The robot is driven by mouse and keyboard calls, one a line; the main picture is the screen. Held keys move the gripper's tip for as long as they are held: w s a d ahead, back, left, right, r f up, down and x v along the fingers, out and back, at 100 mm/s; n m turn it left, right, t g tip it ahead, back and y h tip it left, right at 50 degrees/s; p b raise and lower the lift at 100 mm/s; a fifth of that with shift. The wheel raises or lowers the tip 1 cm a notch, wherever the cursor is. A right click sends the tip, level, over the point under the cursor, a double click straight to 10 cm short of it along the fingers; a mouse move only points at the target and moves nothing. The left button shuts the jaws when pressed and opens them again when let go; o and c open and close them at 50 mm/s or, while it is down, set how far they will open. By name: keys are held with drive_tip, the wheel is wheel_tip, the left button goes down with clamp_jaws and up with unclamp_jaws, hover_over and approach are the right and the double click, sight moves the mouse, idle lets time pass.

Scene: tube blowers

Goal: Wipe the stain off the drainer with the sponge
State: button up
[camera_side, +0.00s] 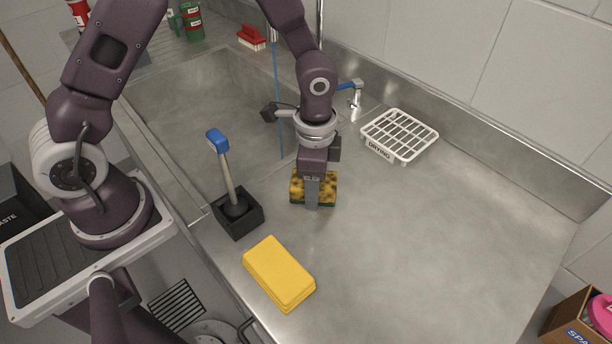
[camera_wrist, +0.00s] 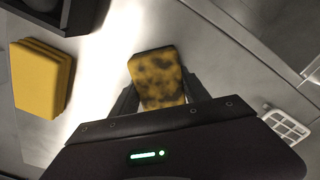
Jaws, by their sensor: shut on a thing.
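A yellow sponge with dark blotches and a dark green underside (camera_side: 327,187) is between the fingers of my gripper (camera_side: 312,192). In the wrist view the sponge (camera_wrist: 158,78) sits between the two dark fingers (camera_wrist: 160,98), and my gripper is shut on it. It is at or just above the metal drainer surface (camera_side: 420,240); I cannot tell whether it touches. No distinct stain shows on the visible drainer; any mark under the sponge or gripper is hidden.
A yellow folded cloth stack (camera_side: 279,273) lies near the front edge. A blue-handled brush in a black holder (camera_side: 237,213) stands to the left. A white drying rack (camera_side: 400,135) is at the back right. The sink basin (camera_side: 190,110) is behind left. The right of the drainer is clear.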

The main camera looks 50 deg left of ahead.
sight(336, 217)
drive_tip(key=shift+d, duration=3.55)
drive_tip(key=shift+s+a, duration=0.25)
drive_tip(key=shift+a, duration=5.15)
drive_tip(key=shift+d, duration=5.35)
wheel_tip(336, 217, up, 8)
drive_tip(key=shift+r, duration=0.15)
drive_tip(key=shift+w+a, duration=0.1)
